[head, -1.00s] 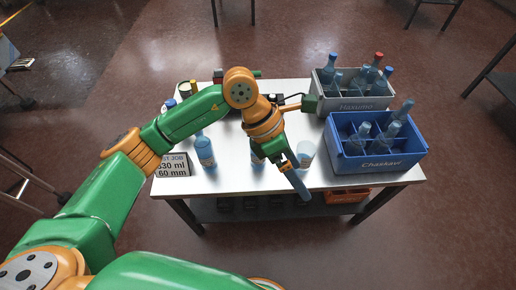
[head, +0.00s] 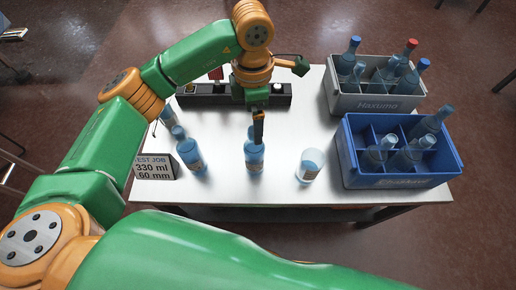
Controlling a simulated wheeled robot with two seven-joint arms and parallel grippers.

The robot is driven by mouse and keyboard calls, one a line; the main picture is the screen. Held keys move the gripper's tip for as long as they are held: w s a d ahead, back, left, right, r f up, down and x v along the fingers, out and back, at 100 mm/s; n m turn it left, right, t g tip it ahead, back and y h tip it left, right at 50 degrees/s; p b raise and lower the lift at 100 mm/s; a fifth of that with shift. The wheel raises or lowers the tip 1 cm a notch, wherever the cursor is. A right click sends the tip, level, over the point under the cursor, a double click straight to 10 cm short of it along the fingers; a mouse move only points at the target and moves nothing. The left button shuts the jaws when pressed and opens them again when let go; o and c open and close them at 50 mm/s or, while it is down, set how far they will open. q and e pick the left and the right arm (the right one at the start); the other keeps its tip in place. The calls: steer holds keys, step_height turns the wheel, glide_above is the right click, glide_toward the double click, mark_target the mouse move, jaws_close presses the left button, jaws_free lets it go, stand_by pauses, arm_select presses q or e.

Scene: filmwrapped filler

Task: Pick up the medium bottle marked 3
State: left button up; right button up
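A blue bottle (head: 254,160) with an orange-brown label stands upright near the table's front middle. Another labelled blue bottle (head: 190,157) stands to its left, with a smaller one (head: 178,132) behind it. I cannot read a 3 on any of them. My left gripper (head: 258,137) points down at the neck of the middle bottle and overlaps it in the picture. I cannot tell whether its fingers touch the neck or how far apart they are. My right gripper is out of view.
A clear cup with blue contents (head: 310,166) stands right of the middle bottle. A grey crate (head: 378,103) and a blue crate (head: 400,181), both holding bottles, stand on the right. A sign reading 330 ml, 60 mm (head: 154,167) stands left. A black device (head: 205,94) lies behind.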

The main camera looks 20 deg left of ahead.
arm_select(q)
steer(key=b, duration=0.3)
glide_above(254, 151)
steer(key=w, duration=0.2)
steer(key=f, duration=0.4)
steer(key=shift+s+a+f, duration=0.1)
steer(key=shift+a+f, duration=0.1)
steer(key=shift+f, duration=0.05)
step_height(254, 151, down, 7)
steer(key=shift+p, duration=0.4)
steer(key=shift+w+r, duration=0.1)
steer(key=shift+w, duration=0.1)
jaws_close()
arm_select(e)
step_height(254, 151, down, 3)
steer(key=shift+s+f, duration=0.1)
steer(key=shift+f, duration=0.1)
